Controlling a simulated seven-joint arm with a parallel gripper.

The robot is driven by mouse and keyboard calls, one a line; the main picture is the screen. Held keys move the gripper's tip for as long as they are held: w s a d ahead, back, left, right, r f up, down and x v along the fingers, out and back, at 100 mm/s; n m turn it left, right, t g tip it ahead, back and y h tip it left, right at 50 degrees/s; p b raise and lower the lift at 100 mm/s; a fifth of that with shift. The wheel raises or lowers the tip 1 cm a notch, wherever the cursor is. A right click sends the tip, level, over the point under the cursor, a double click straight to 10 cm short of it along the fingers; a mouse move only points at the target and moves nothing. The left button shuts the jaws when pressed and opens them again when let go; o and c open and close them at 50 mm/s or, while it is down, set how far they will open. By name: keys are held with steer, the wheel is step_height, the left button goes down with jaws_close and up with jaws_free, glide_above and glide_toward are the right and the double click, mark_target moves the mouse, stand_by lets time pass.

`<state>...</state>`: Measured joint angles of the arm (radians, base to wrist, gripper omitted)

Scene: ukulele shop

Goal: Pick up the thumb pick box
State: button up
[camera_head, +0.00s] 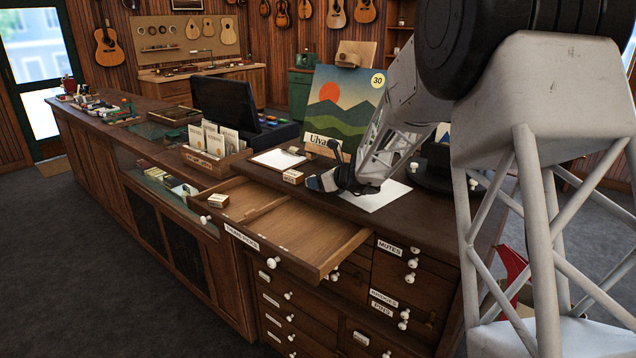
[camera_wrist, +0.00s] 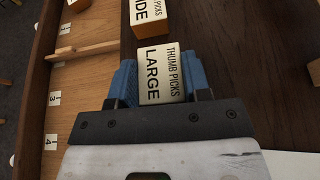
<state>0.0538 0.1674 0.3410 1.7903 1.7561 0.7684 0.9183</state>
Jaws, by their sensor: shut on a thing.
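The thumb pick box (camera_wrist: 153,85), cream-topped and labelled "THUMB PICKS LARGE", sits between the blue fingers of my gripper (camera_wrist: 163,85) in the wrist view. The fingers are shut on its two sides. In the head view my gripper (camera_head: 328,181) is low over the dark wooden counter, behind the open drawer. The held box cannot be made out clearly there, and I cannot tell whether it touches the counter.
Another labelled box (camera_wrist: 150,18) lies just beyond my fingertips. An open, divided drawer (camera_head: 300,232) juts out in front, with a small box (camera_head: 218,200) at its left. A clipboard (camera_head: 278,159), a picture (camera_head: 341,110) and a card rack (camera_head: 213,160) stand close by.

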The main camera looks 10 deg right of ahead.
step_height(320, 180, up, 28)
steer(key=shift+f, duration=0.15)
stand_by(0.5)
stand_by(0.6)
steer(key=s+d+r+m+t+h, duration=0.1)
steer(key=d+m+t+h, duration=0.1)
steer(key=d+m+h, duration=0.2)
steer(key=s+d+r+m+t+h, duration=0.1)
steer(key=d+m+h, duration=0.4)
steer(key=d, duration=0.5)
steer(key=shift+s+d+r+t, duration=0.2)
steer(key=shift+r+t, duration=0.35)
steer(key=shift+t, duration=0.05)
steer(key=shift+a+f, duration=0.1)
steer(key=shift+a, duration=0.05)
stand_by(0.6)
